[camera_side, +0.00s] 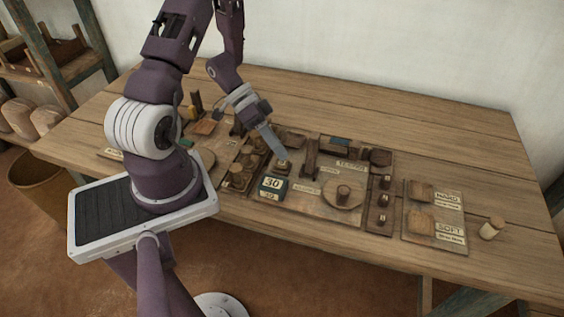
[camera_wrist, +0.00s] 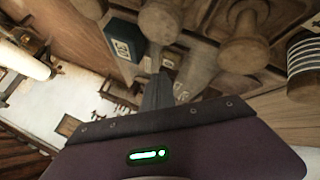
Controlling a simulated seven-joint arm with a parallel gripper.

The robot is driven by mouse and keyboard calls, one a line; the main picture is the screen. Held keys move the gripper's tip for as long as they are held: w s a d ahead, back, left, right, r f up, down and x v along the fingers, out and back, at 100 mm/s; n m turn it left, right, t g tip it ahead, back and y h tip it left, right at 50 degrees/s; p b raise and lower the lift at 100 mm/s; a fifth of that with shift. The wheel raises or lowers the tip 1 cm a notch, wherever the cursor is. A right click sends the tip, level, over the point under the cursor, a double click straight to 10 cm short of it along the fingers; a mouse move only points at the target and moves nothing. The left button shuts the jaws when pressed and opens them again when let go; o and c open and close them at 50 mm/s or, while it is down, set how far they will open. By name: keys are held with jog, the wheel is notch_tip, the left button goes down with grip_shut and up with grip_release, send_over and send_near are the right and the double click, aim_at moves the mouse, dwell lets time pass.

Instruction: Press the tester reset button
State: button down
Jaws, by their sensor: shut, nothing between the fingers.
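My gripper (camera_side: 282,156) is shut and empty, its fingers pointing down at the tester board (camera_side: 312,205). In the side view its tips are just above or at a small wooden block with a pale top (camera_side: 283,168), which may be the reset button; I cannot read its label or tell whether they touch. A dark blue block marked 30 (camera_side: 272,187) stands just in front of it. In the wrist view my gripper (camera_wrist: 158,82) reaches toward small labelled pieces beside the blue block (camera_wrist: 124,42). The fingers hide part of what lies under them.
A board with HARD and SOFT pads (camera_side: 436,232) lies farther right. The table's back right (camera_side: 440,125) is clear.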

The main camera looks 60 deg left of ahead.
aim_at(279, 161)
jog(key=shift+f, duration=0.1)
jog(key=shift+f, duration=0.3)
jog(key=shift+f, duration=0.55)
dwell(0.8)
jog(key=shift+r, duration=1)
jog(key=shift+r, duration=2.5)
